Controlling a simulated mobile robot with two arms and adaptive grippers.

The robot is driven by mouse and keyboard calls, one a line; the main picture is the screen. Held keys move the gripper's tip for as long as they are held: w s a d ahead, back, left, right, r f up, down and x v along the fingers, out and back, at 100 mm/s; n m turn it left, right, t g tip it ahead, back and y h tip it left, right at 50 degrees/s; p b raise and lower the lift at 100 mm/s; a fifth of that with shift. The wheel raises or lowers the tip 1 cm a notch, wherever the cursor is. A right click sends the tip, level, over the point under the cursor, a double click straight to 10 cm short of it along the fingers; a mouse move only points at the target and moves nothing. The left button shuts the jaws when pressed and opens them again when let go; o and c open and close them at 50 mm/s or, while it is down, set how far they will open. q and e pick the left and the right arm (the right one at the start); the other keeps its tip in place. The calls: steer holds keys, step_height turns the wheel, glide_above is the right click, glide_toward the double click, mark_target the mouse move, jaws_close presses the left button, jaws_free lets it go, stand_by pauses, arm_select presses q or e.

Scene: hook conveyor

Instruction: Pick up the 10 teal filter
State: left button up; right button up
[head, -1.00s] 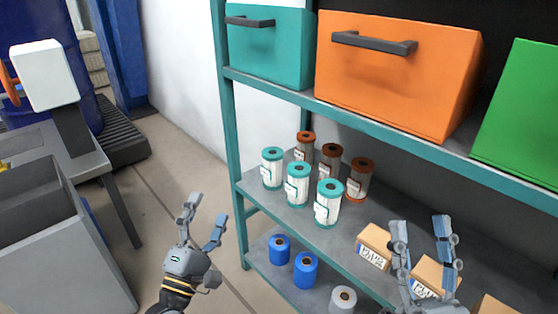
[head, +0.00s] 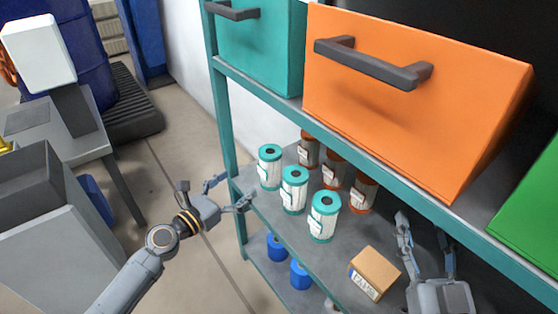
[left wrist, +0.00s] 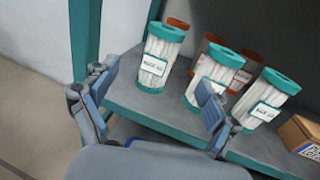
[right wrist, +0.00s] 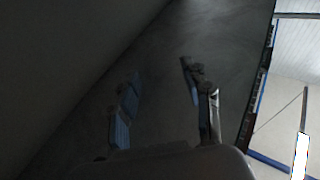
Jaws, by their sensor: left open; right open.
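Three white filters with teal caps stand upright in a row on the middle shelf: the left one (head: 270,167), the middle one (head: 294,190) and the right one (head: 323,216). They also show in the left wrist view, the left one (left wrist: 157,58) clearest, with labels too small to read surely. My left gripper (head: 229,192) is open and empty at the shelf's front left edge, short of the left teal filter. My right gripper (head: 428,246) is open and empty by the shelf's right part, beside a cardboard box; the right wrist view is dark.
Several orange-capped brown filters (head: 361,195) stand behind the teal ones. A cardboard box (head: 374,273) is to their right. Blue rolls (head: 300,275) are on the lower shelf. A teal shelf post (head: 231,150) stands left; an orange bin (head: 415,100) hangs over the shelf.

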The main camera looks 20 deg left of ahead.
mark_target(262, 165)
arm_select(q)
steer(key=x, duration=0.7)
steer(key=shift+w+d, duration=0.25)
steer(key=shift+w, duration=0.2)
steer(key=x, duration=0.1)
steer(key=b+x, duration=0.1)
steer(key=x, duration=0.3)
steer(key=shift+s+d+f, duration=0.15)
steer(key=shift+f, duration=0.1)
arm_select(e)
steer(key=r+t, duration=0.1)
steer(key=s+r+t, duration=0.1)
steer(key=r, duration=0.1)
steer(key=s+r+t+y, duration=0.1)
steer(key=shift+s+a+r, duration=0.1)
steer(key=shift+s+r, duration=0.15)
steer(key=shift+r, duration=0.15)
arm_select(q)
steer(key=shift+c, duration=0.2)
steer(key=shift+r, duration=0.1)
steer(key=c, duration=1.4)
